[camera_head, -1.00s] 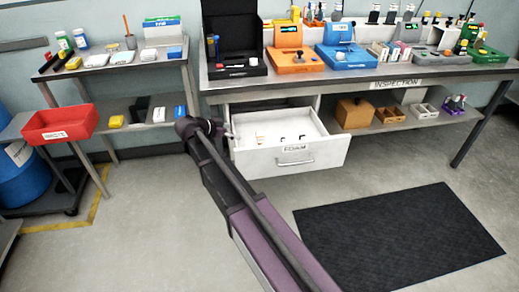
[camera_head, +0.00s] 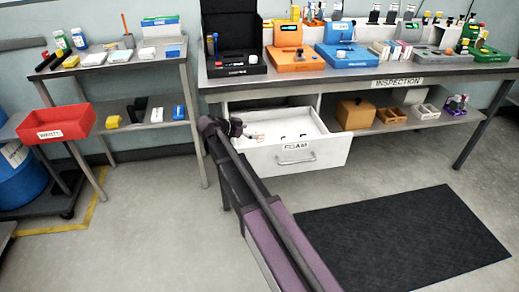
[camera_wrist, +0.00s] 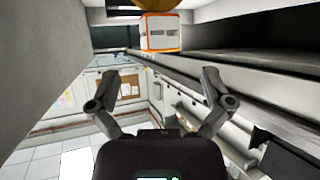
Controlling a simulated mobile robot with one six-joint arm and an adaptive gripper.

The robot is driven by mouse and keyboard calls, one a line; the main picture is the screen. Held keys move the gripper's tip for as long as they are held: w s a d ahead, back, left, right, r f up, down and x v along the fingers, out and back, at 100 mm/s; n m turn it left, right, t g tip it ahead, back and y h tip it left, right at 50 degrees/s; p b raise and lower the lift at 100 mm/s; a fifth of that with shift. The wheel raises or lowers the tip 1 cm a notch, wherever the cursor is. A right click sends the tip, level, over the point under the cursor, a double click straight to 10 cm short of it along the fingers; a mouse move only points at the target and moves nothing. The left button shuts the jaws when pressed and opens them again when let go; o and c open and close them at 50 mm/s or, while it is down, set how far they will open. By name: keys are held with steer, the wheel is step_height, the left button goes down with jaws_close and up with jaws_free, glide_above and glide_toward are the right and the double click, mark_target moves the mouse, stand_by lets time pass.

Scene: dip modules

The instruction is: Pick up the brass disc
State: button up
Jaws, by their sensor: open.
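I cannot pick out the brass disc for certain. The open white drawer (camera_head: 330,157), labelled FOAM, holds a few small items, too small to name, in the head view. My gripper (camera_wrist: 160,82) is open in the wrist view, with its two fingers spread wide and nothing between them. In the head view the end of my arm is at the drawer's left side, and the gripper there is small and partly hidden. A brownish-yellow rounded thing (camera_wrist: 160,4) is cut off at the top of the wrist view; I cannot tell what it is.
The inspection bench (camera_head: 375,75) carries an open black case (camera_head: 231,40) and several devices. Its lower shelf holds a brown box (camera_head: 355,113). A side table with a red bin (camera_head: 57,124) stands left. The floor around the dark mat (camera_head: 400,240) is clear.

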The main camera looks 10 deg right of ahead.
mark_target(257, 133)
steer(key=shift+d, duration=0.1)
steer(key=b+x, duration=0.2)
steer(key=x, duration=0.2)
steer(key=shift+f, duration=0.25)
steer(key=shift+w+d+f+b, duration=0.1)
steer(key=shift+w+d+b, duration=0.05)
steer(key=shift+d+b, duration=0.2)
stand_by(0.3)
jaws_close()
